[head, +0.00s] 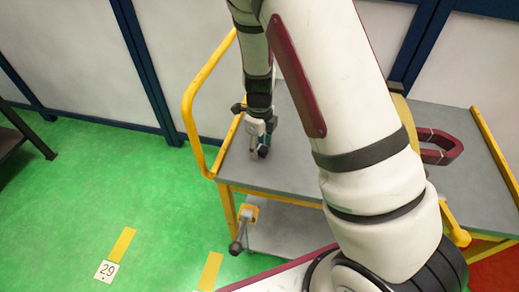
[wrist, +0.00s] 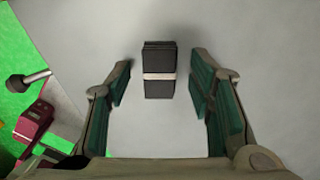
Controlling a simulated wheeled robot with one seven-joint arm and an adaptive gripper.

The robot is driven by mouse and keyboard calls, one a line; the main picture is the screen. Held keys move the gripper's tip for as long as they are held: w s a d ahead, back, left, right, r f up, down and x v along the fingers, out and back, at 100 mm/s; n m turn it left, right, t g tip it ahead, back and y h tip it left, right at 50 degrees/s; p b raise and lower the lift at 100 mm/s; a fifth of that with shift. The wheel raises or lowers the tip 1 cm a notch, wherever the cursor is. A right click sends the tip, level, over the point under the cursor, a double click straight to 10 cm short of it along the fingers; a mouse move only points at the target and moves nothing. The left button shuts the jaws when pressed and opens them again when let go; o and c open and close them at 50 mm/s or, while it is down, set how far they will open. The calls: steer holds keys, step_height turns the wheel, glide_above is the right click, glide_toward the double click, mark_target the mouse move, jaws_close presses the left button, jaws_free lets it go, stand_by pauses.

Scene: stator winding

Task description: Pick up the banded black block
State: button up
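The banded black block (wrist: 159,84) lies on the grey cart top (wrist: 260,40) in the wrist view. It is dark with one pale band across its middle. My gripper (wrist: 162,75) is open, with its green-padded fingers on either side of the block in the picture and gaps on both sides. No finger touches the block. In the head view my gripper (head: 262,152) hangs over the left part of the cart top (head: 290,165). The block cannot be made out there, and my arm covers the middle of the cart.
A dark red loop-shaped part (head: 440,147) lies on the right side of the cart. A yellow rail (head: 190,110) rises at the cart's left edge. A knobbed lever (head: 240,232) juts out below it; its knob (wrist: 17,84) shows in the wrist view. Green floor (head: 90,190) is clear at left.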

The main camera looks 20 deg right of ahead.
jaws_close()
steer(key=shift+r, duration=0.15)
